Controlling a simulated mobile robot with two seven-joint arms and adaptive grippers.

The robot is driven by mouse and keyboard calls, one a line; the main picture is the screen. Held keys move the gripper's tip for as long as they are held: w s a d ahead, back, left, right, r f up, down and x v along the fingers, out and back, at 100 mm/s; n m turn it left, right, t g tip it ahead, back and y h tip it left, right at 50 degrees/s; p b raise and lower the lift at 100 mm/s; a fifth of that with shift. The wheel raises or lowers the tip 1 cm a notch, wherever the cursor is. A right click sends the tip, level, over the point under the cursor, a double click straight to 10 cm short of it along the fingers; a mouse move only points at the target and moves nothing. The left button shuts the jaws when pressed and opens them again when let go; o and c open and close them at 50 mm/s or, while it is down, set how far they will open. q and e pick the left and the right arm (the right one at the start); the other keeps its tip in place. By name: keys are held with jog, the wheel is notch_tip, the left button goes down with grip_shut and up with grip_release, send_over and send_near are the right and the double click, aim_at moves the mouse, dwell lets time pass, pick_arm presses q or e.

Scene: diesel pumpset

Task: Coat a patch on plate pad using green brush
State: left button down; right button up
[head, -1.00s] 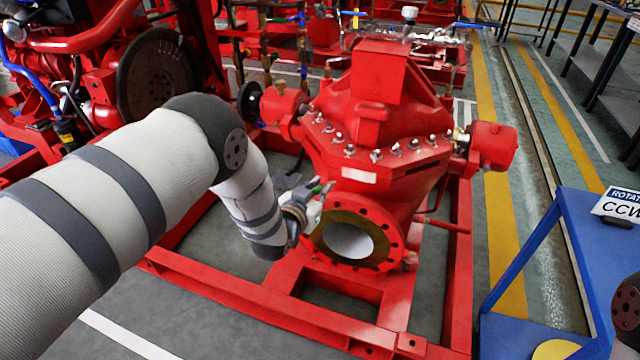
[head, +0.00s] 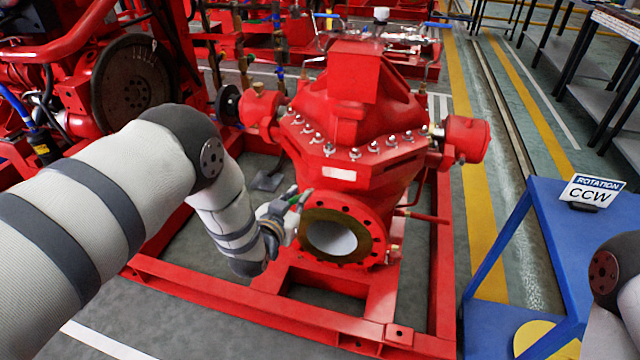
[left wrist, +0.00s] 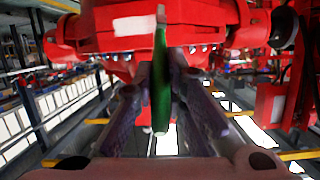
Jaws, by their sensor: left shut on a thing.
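My left gripper (head: 287,209) is shut on the green brush (head: 297,200), just left of the round flange on the red pump (head: 352,125). In the left wrist view, the green brush (left wrist: 161,85) stands between the fingers of the left gripper (left wrist: 165,70), its pale tip pointing up toward the red casing. A small white plate (head: 340,173) is on the pump's front face above the flange; it may be the plate pad, but I cannot tell for sure. The brush tip appears apart from it in the head view. My right gripper is out of view.
A blue stand (head: 545,210) with a CCW rotation sign (head: 592,191) is at right, near my right arm. The flange (head: 372,238) and red base frame (head: 225,300) are close to my left gripper. A red engine (head: 90,80) stands back left.

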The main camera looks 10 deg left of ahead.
pick_arm(q)
jog(key=shift+w, duration=0.15)
jog(key=b+x, duration=0.1)
jog(key=x, duration=0.1)
jog(key=b+x, duration=0.1)
jog(key=x, duration=0.1)
jog(key=r+b+x, duration=0.1)
jog(key=x, duration=0.1)
jog(key=shift+w, duration=0.35)
jog(key=shift+w+r+b, duration=0.25)
jog(key=shift+w+b, duration=0.2)
jog(key=shift+r, duration=0.15)
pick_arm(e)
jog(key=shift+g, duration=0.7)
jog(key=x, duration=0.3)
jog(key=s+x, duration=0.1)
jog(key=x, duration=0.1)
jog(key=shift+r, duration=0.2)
pick_arm(q)
jog(key=shift+w+b, duration=0.4)
jog(key=shift+w, duration=0.3)
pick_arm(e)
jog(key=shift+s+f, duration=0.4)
pick_arm(q)
jog(key=shift+d, duration=0.1)
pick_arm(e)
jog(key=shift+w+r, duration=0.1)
